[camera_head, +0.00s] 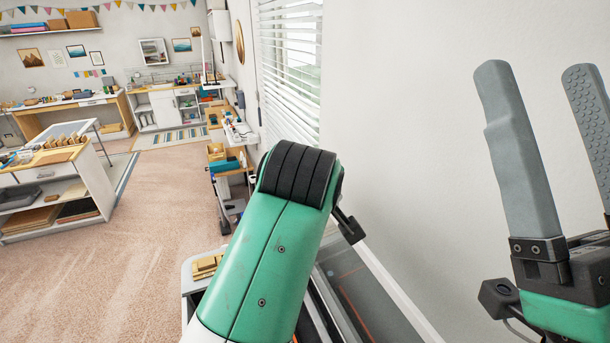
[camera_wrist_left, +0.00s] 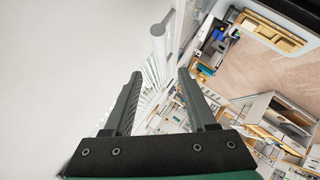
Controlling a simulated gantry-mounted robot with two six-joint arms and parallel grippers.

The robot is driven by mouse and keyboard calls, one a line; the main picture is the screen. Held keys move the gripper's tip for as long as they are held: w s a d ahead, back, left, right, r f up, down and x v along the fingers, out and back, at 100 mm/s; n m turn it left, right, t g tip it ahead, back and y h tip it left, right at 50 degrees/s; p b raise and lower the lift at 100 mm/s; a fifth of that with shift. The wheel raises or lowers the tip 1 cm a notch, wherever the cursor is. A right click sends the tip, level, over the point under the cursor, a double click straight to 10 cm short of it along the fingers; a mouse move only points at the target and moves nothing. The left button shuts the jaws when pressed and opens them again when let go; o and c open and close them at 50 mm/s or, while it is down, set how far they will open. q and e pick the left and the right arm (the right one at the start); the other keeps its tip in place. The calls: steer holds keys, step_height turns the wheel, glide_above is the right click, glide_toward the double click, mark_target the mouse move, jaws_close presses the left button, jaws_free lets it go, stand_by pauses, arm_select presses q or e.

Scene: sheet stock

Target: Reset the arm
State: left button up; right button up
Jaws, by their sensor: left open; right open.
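My right gripper (camera_head: 537,70) is raised at the right side of the head view. Its two grey fingers point up and stand wide apart with nothing between them, in front of a plain white wall. My left gripper (camera_wrist_left: 159,74) shows in the left wrist view. Its two dark fingers are apart and empty, with the room far behind them. A green arm link of mine with a black ribbed end fills the lower middle of the head view. It hides part of the bench below. I cannot make out the left gripper's fingers in the head view.
A window with white blinds (camera_head: 290,70) is on the wall. A white workbench (camera_head: 60,180) stands at left; the carpet (camera_head: 130,260) between is clear.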

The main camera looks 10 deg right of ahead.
arm_select(q)
steer(key=w+a+f+n+y, duration=0.1)
steer(key=w+a+f, duration=0.2)
steer(key=a+f, duration=0.45)
steer(key=w+a+r+n+t+y, duration=0.15)
steer(key=a+r+t, duration=0.45)
steer(key=a, duration=0.7)
steer(key=s+a+r+m+t, duration=0.2)
steer(key=s+r+m+t, duration=0.1)
steer(key=s+r, duration=0.4)
steer(key=s+a+r+m+t, duration=0.2)
steer(key=s+r, duration=0.5)
steer(key=s, duration=0.5)
steer(key=s+a+r+m+t+h, duration=0.1)
steer(key=s+r+m+t, duration=0.3)
steer(key=s+r, duration=0.4)
steer(key=shift+s+a+m+t, duration=0.35)
steer(key=shift+s+a+t, duration=0.35)
steer(key=shift+s, duration=0.3)
steer(key=shift+y, duration=0.25)
